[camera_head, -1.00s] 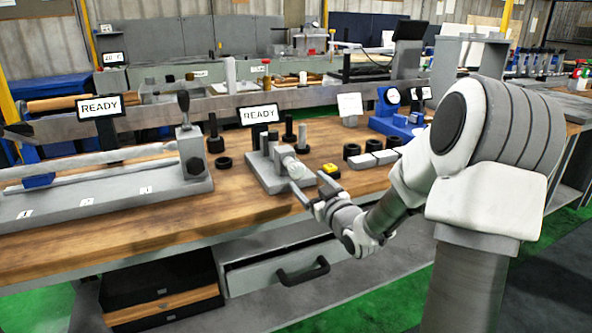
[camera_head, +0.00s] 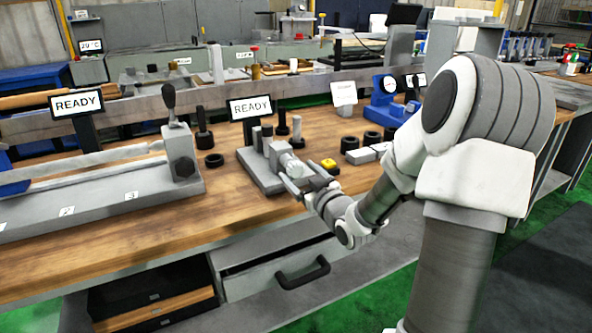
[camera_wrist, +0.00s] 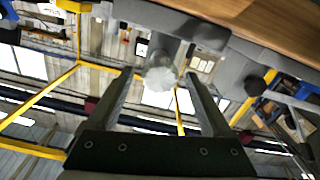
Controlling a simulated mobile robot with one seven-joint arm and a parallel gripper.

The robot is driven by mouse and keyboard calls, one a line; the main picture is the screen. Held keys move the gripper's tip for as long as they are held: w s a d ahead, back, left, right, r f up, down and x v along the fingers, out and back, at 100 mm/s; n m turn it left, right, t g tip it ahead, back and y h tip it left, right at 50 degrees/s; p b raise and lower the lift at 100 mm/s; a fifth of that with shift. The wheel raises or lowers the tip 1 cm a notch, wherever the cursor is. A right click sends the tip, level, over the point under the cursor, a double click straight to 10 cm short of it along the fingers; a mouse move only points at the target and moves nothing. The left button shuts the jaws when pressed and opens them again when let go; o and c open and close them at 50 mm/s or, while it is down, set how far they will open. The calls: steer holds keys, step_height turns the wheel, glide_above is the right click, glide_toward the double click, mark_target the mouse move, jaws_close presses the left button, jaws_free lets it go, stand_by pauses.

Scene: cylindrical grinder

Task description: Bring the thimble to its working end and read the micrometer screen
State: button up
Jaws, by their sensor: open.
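The micrometer on its grey stand (camera_head: 262,170) is on the wooden bench, with a pale thimble (camera_head: 291,163) on its near side. The thimble also shows end-on as a pale faceted knob in the wrist view (camera_wrist: 160,74). The micrometer screen (camera_head: 250,107) behind it reads READY. My gripper (camera_head: 301,173) is open, its fingers pointing at the thimble. In the wrist view the two fingertips (camera_wrist: 158,84) stand on either side of the knob, with gaps; I cannot tell how deep it sits between them.
A yellow button (camera_head: 329,165) is right of the gripper. A long grey fixture (camera_head: 100,195) with a lever and a second READY screen (camera_head: 77,102) is at left. Black rings, grey blocks and a blue gauge (camera_head: 386,92) stand at right. A drawer (camera_head: 285,265) is below the bench edge.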

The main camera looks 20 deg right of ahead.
stand_by(0.3)
jaws_close()
stand_by(0.3)
